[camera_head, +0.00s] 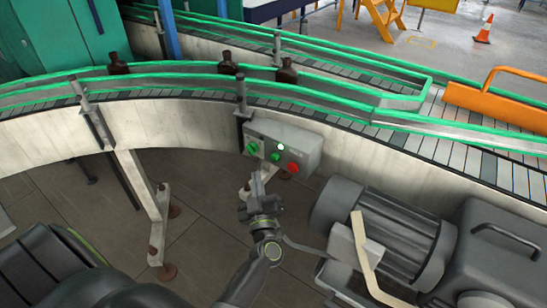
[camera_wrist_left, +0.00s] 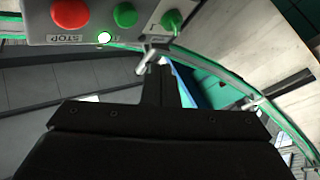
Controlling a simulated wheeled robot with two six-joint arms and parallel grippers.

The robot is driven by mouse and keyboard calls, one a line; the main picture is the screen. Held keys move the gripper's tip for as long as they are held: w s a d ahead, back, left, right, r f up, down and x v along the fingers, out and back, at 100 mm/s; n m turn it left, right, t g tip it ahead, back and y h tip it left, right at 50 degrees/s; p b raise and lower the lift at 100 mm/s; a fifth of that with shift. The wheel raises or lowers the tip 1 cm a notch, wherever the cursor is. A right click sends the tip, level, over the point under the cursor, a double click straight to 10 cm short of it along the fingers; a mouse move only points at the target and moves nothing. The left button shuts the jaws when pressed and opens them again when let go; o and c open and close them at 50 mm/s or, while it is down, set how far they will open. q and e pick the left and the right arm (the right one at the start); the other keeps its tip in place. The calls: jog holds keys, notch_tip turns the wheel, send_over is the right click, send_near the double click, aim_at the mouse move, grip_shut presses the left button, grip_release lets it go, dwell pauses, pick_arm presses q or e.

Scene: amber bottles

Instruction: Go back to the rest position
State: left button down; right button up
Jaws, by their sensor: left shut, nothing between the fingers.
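My left gripper (camera_head: 257,183) is shut and empty in the head view, just below a grey control box (camera_head: 303,148) on the conveyor's side wall. In the left wrist view my shut fingers (camera_wrist_left: 160,82) point up toward the box's underside, apart from its controls. The box carries a red stop button (camera_wrist_left: 71,13), a green button (camera_wrist_left: 125,15), a green switch knob (camera_wrist_left: 171,21) and a lit lamp (camera_wrist_left: 104,38). My right gripper is not in view.
The curved conveyor (camera_head: 180,78) with green rails runs across the scene. A grey motor (camera_head: 375,235) lies right of my left arm. Floor (camera_head: 215,230) shows left of it.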

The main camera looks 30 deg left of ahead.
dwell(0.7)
pick_arm(q)
jog(key=s+d+f+m+h, duration=0.15)
jog(key=f+m+h, duration=0.25)
jog(key=f, duration=0.5)
jog(key=s+d+f+m+h, duration=0.15)
jog(key=f+m+h, duration=0.25)
jog(key=f, duration=0.4)
jog(key=s+d+f+m+g+h, duration=0.1)
jog(key=s+f+g+h, duration=0.15)
jog(key=s+f, duration=0.4)
jog(key=s+d+f+m+g+h, duration=0.1)
jog(key=s+f+m+g, duration=0.15)
jog(key=f, duration=0.75)
jog(key=s+a+f+g, duration=0.1)
jog(key=s+f+g, duration=0.2)
jog(key=s, duration=0.7)
jog(key=s+a+f+g, duration=0.1)
jog(key=s+f+g, duration=0.3)
jog(key=s, duration=0.6)
jog(key=s+a+f+m+g, duration=0.1)
jog(key=s+f+g, duration=0.2)
jog(key=s+f, duration=0.4)
jog(key=s+h, duration=0.1)
jog(key=s, duration=0.3)
jog(key=shift+a+f, duration=0.15)
jog(key=shift+a, duration=0.1)
